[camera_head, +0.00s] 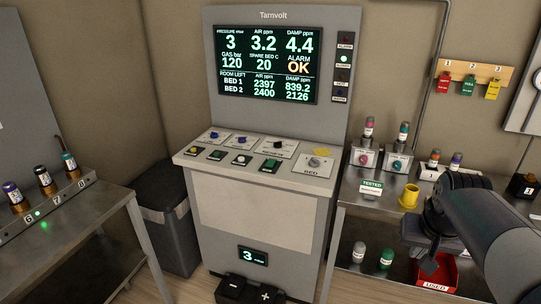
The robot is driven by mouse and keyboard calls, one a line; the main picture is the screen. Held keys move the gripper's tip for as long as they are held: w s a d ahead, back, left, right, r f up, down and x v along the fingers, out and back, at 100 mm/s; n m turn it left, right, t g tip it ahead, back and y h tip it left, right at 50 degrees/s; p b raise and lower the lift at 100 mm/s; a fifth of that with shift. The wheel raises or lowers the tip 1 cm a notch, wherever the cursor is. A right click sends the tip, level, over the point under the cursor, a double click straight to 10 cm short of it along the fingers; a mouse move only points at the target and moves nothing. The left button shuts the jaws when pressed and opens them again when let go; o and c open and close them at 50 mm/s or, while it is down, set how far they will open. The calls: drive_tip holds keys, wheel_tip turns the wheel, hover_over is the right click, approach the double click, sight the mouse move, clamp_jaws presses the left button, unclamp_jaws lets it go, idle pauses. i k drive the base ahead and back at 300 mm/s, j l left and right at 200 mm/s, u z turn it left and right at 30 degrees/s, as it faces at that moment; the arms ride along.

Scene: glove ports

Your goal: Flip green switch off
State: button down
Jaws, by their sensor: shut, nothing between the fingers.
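The grey Tarnvolt console (258,216) stands in the middle with a sloped control panel. A green switch (271,165) sits in the front row of the panel, right of a white-topped control (241,159). Another green-topped control (216,154) is further left in that row. Their labels and the switch's on or off position are too small to read. My gripper (424,246) is at the right, in front of the side table, well right of the panel and touching no switch. It looks shut and empty, partly hidden by my arm.
A dial marked BED (314,162) is at the panel's right end. The side table holds a yellow cup (409,196), several vials and a TESTED sign (371,187); a red USED tray (438,272) is below. A left bench (82,215) and black bin (168,215) flank the console.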

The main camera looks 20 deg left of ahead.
sight(270, 163)
drive_tip(key=i+j, duration=0.25)
drive_tip(key=j, duration=0.15)
drive_tip(key=i+j, duration=0.25)
drive_tip(key=j, duration=0.2)
drive_tip(key=i+j, duration=0.25)
drive_tip(key=j, duration=0.15)
drive_tip(key=i+j, duration=0.25)
drive_tip(key=j, duration=0.15)
drive_tip(key=i+j, duration=0.25)
drive_tip(key=j, duration=0.2)
drive_tip(key=i+j, duration=0.25)
drive_tip(key=j, duration=0.15)
